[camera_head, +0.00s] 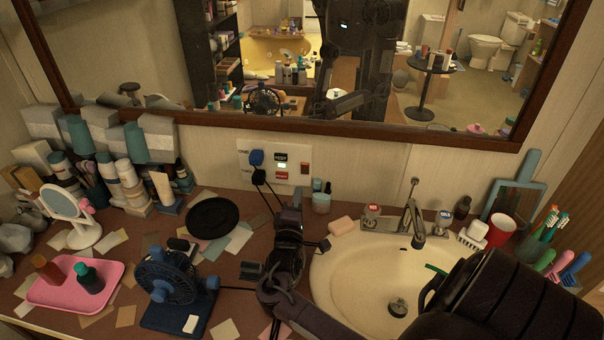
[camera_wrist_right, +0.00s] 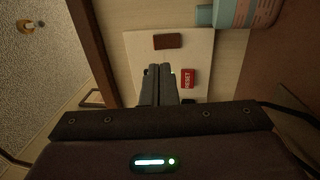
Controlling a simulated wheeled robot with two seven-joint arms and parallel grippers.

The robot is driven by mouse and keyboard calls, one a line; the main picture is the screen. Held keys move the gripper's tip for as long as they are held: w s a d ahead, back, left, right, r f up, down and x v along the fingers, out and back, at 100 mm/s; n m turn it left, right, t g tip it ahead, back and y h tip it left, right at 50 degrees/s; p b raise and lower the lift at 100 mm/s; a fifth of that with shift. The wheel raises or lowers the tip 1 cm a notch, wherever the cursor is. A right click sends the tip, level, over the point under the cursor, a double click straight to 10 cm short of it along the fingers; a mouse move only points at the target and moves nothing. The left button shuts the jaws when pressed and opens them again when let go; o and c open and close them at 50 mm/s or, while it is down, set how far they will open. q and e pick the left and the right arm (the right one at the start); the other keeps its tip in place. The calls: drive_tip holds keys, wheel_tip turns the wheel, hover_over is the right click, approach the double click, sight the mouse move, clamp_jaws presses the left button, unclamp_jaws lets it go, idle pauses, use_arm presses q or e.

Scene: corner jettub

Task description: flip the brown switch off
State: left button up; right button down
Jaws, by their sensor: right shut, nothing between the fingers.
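The brown switch (camera_head: 304,168) is on the right side of a white wall plate (camera_head: 295,148) below the mirror. In the right wrist view the brown switch (camera_wrist_right: 167,41) lies just beyond my fingertips, with a visible gap in the picture. My right gripper (camera_head: 298,194) points up at the plate from below; its fingers are together and empty in the wrist view (camera_wrist_right: 160,68). I cannot tell whether the fingertips touch the plate. The red RESET button (camera_wrist_right: 188,78) is beside the fingers; the black TEST button (camera_head: 280,157) is left of the switch. My left gripper is not in view.
A small jar (camera_head: 321,201) stands below right of the plate. The sink (camera_head: 345,262) with its faucet (camera_head: 413,222) is to the right; a blue fan (camera_head: 165,277) is to the left.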

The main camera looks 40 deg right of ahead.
sight(304, 165)
drive_tip(key=p+x, duration=0.1)
drive_tip(key=x, duration=0.5)
drive_tip(key=shift+w+d+r, duration=0.1)
drive_tip(key=shift+w+d, duration=0.05)
drive_tip(key=shift+d, duration=0.1)
drive_tip(key=shift+w+d, duration=0.45)
drive_tip(key=shift+d, duration=0.05)
drive_tip(key=shift+r, duration=0.1)
drive_tip(key=shift+w+d+r+p, duration=0.2)
drive_tip(key=shift+d+r+p, duration=0.1)
drive_tip(key=shift+r, duration=0.1)
drive_tip(key=shift+s+r, duration=0.1)
drive_tip(key=shift+r, duration=0.15)
